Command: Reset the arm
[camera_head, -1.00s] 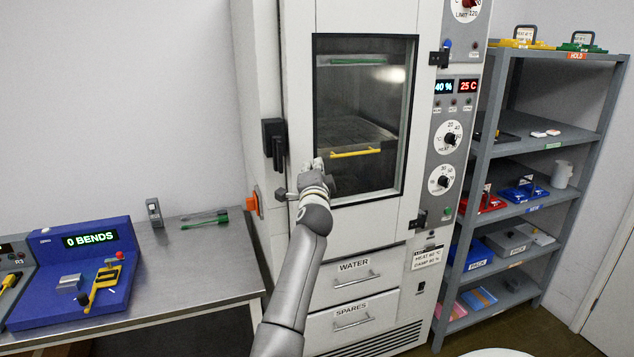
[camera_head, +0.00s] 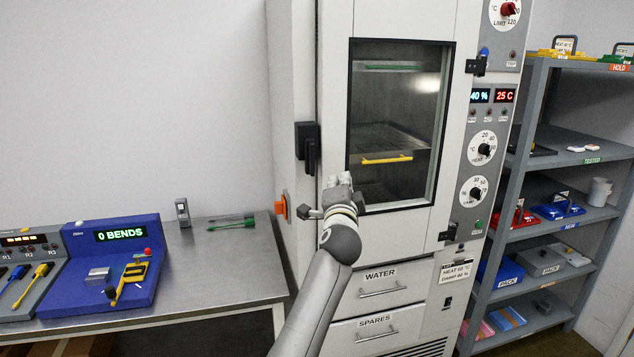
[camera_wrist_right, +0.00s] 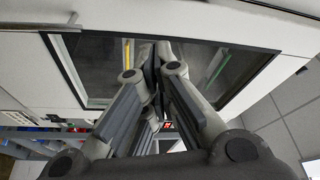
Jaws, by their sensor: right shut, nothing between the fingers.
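My right arm rises from the bottom of the head view, in front of a tall white chamber (camera_head: 335,40) with a glass door window (camera_head: 400,110). My right gripper (camera_head: 338,182) is at the window's lower left corner, to the right of and below the black door handle (camera_head: 307,150). It is shut and empty. In the right wrist view its fingers (camera_wrist_right: 156,58) meet in front of the window, and I cannot tell whether they touch the door. The door looks closed. My left gripper is not in view.
A steel bench (camera_head: 215,270) at the left holds a blue machine (camera_head: 90,285) reading "0 BENDS". A grey shelf rack (camera_head: 520,205) with trays and boxes stands at the right. WATER (camera_head: 385,287) and SPARES (camera_head: 375,335) drawers sit below the door.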

